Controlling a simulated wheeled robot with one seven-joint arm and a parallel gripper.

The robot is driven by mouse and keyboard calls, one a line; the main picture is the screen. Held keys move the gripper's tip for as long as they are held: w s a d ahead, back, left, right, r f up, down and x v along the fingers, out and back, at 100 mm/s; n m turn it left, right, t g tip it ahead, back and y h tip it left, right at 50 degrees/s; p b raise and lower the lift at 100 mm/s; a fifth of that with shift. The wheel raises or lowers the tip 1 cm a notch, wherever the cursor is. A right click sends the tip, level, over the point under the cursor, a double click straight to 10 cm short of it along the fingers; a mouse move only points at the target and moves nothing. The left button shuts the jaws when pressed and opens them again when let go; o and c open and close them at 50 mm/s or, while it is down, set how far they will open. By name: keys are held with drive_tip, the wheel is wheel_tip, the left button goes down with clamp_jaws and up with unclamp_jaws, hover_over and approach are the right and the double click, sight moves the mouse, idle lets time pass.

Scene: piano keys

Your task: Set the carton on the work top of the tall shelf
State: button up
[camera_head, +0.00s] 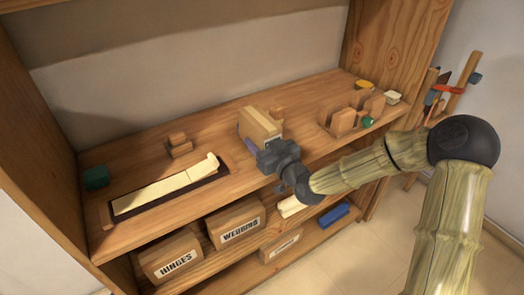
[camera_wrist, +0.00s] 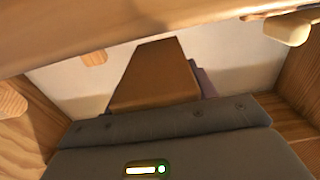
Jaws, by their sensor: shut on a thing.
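The carton (camera_head: 260,124) is a tan box with a paler side, at the middle of the work top (camera_head: 215,143) of the tall wooden shelf in the head view. My grey gripper (camera_head: 272,153) reaches in from the front right and is shut on its near end. In the wrist view the carton (camera_wrist: 155,75) stands out beyond the grey gripper body (camera_wrist: 165,125), which hides its near end. I cannot tell whether the carton's underside touches the work top.
A long tray with cream pieces (camera_head: 168,188) and a green block (camera_head: 96,177) lie left. A wooden rack (camera_head: 343,122) stands right. Small wooden blocks (camera_head: 179,145) sit behind. A purple item (camera_head: 250,146) is close beside the carton.

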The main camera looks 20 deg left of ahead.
drive_tip(key=shift+f, duration=0.1)
drive_tip(key=shift+f, duration=1.75)
drive_tip(key=shift+b, duration=0.3)
drive_tip(key=shift+f, duration=0.2)
drive_tip(key=o, duration=1.1)
drive_tip(key=shift+r, duration=0.1)
drive_tip(key=shift+r, duration=0.15)
drive_tip(key=v, duration=1.2)
